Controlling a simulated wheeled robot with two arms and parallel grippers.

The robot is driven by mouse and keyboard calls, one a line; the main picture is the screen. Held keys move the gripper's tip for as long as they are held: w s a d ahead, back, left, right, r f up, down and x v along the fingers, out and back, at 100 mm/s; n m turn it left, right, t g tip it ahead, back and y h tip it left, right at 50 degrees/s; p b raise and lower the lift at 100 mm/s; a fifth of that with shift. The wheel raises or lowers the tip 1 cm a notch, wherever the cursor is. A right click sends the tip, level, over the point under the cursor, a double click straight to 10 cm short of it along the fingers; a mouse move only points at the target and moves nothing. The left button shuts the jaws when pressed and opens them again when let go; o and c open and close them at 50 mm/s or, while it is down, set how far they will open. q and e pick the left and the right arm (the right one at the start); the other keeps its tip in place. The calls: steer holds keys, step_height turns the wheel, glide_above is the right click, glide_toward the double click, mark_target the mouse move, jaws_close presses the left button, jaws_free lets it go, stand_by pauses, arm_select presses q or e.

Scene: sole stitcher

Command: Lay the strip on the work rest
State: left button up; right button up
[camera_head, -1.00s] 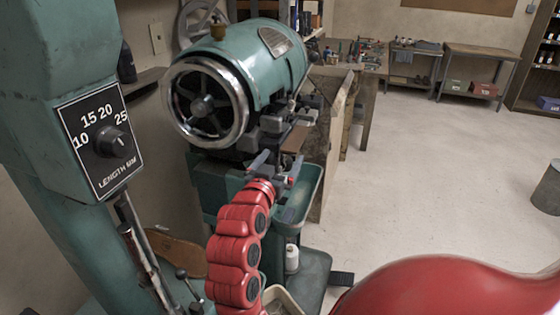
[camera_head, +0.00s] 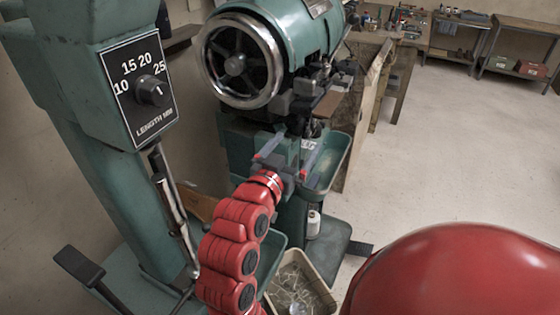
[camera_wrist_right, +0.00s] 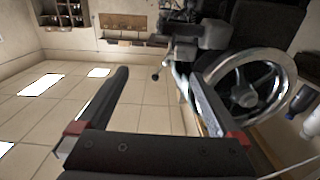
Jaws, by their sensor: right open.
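A flat brown piece (camera_head: 328,105), which looks like the strip, lies level at the grey work area of the green machine (camera_head: 285,45), just right of its handwheel. I cannot clearly make out the work rest beneath it. My right gripper (camera_head: 290,155) is below and left of the brown piece, apart from it, its two fingers spread with nothing between them. In the right wrist view the gripper (camera_wrist_right: 158,85) shows wide-open, empty jaws, with the machine's grey parts (camera_wrist_right: 215,35) beyond them. My left gripper is not in view.
The chrome-rimmed handwheel (camera_head: 240,62) is close to the right arm; it also shows in the right wrist view (camera_wrist_right: 250,88). A green tray (camera_head: 330,165) is beside the gripper. A bin of scraps (camera_head: 300,285) stands below. Open floor (camera_head: 450,150) lies to the right.

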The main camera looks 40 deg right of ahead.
steer(key=p+v, duration=0.3)
steer(key=v, duration=0.4)
steer(key=shift+s+a, duration=0.1)
stand_by(0.5)
